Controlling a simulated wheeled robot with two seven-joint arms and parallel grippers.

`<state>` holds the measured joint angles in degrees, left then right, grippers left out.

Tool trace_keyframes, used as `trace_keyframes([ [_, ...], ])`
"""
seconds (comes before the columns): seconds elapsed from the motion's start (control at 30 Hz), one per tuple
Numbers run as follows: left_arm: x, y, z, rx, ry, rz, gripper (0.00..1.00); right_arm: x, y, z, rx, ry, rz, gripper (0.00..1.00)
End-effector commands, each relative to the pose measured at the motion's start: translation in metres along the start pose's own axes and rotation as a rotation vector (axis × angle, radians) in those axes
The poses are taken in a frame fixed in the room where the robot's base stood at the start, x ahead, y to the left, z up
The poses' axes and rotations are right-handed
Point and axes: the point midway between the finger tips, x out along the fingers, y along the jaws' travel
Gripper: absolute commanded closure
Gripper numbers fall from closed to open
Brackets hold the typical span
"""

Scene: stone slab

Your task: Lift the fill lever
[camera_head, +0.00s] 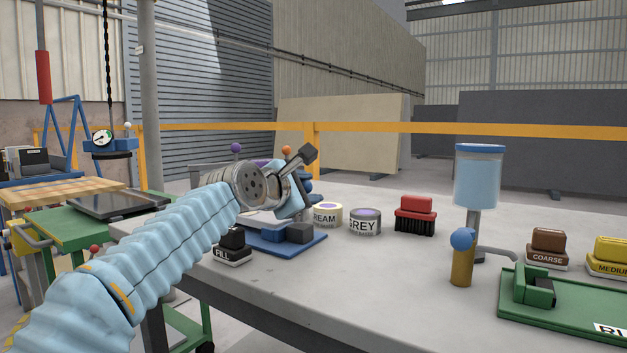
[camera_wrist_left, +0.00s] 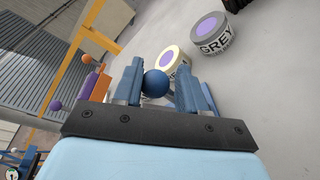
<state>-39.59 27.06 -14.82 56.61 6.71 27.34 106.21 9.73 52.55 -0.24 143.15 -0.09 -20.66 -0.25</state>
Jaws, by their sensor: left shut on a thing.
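My left gripper (camera_head: 307,187) is shut on a round blue knob, with its fingers mostly hidden behind its own body in the head view. In the left wrist view the blue knob (camera_wrist_left: 156,83) sits between the two blue fingers of the left gripper (camera_wrist_left: 157,82). The stem below the knob is hidden, and I cannot read any label that names it as the fill lever. My right gripper is not in view.
Cream (camera_head: 327,214) and grey (camera_head: 364,222) tins and a red brush (camera_head: 415,214) stand to the right of the gripper. Farther right are a clear tank (camera_head: 478,180), a blue ball on a brass post (camera_head: 462,240) and a green tray (camera_head: 560,318). The slab's front middle is clear.

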Motion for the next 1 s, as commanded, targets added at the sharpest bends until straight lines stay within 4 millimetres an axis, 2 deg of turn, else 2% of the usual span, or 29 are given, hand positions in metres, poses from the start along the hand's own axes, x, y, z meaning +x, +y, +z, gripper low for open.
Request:
trace_keyframes([
  [0.03, -0.0014, 0.0075, -0.0081, -0.018, 0.012, 0.004, 1.00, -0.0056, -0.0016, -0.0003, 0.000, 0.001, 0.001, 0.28],
  [0.3, -0.0004, 0.0078, -0.0141, -0.099, 0.004, -0.012, 1.00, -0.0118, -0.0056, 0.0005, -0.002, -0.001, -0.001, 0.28],
  [0.8, 0.0012, 0.0046, -0.0168, -0.117, 0.004, -0.021, 1.00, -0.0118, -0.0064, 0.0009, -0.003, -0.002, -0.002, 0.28],
  [0.83, 0.0013, 0.0044, -0.0169, -0.117, 0.004, -0.021, 0.58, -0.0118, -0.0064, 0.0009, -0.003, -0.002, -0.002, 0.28],
  [1.0, 0.0015, 0.0040, -0.0159, -0.118, 0.003, -0.022, 0.32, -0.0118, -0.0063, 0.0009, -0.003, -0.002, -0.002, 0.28],
])
